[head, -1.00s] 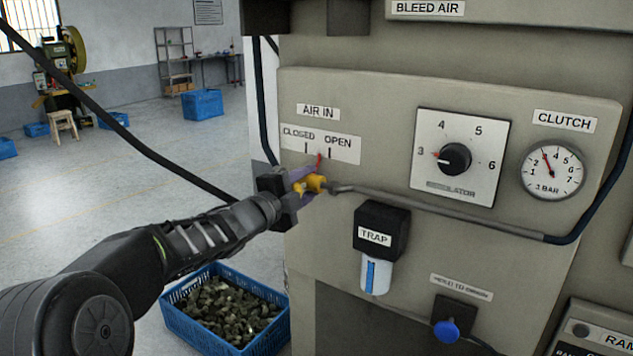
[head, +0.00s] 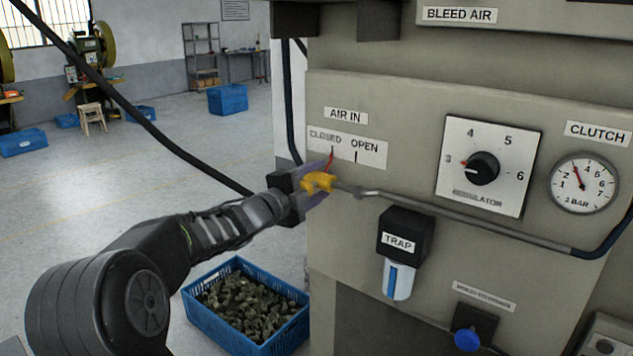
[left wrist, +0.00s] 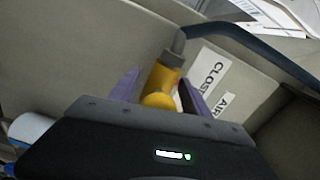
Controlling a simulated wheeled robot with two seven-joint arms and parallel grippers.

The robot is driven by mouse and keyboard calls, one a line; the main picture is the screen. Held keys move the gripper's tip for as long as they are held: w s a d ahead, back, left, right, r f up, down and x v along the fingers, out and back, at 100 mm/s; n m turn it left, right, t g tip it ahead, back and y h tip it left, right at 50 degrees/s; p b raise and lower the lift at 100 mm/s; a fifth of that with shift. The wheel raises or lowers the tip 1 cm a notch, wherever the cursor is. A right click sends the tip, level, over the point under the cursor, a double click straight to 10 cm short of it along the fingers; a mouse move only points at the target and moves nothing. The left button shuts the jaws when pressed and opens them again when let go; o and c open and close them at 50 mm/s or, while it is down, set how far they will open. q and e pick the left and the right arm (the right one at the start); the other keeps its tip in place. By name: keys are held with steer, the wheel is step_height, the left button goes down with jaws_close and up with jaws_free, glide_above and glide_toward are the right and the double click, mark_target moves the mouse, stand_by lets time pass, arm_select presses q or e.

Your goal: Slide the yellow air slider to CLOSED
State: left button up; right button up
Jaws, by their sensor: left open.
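The yellow air slider (head: 318,182) sits on the pipe at the left edge of the grey panel, below the AIR IN label (head: 346,115). Its red pointer (head: 331,155) stands at the CLOSED mark, left of the OPEN mark (head: 356,156). My left gripper (head: 321,178) is open, its purple fingers on either side of the slider. In the left wrist view the yellow slider (left wrist: 161,84) lies between the two fingers (left wrist: 160,92), with the CLOSED label (left wrist: 210,75) beside it. Whether a finger touches it I cannot tell. My right gripper is not in view.
The grey pipe (head: 440,215) runs right from the slider. The black TRAP unit (head: 405,232), regulator dial (head: 483,168) and clutch gauge (head: 583,184) are on the panel. A blue crate of metal pieces (head: 213,318) stands on the floor below my arm.

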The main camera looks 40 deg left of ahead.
arm_select(q)
steer(key=s+b, duration=0.1)
steer(key=s, duration=0.6)
steer(key=shift+s, duration=0.4)
steer(key=shift+d, duration=0.1)
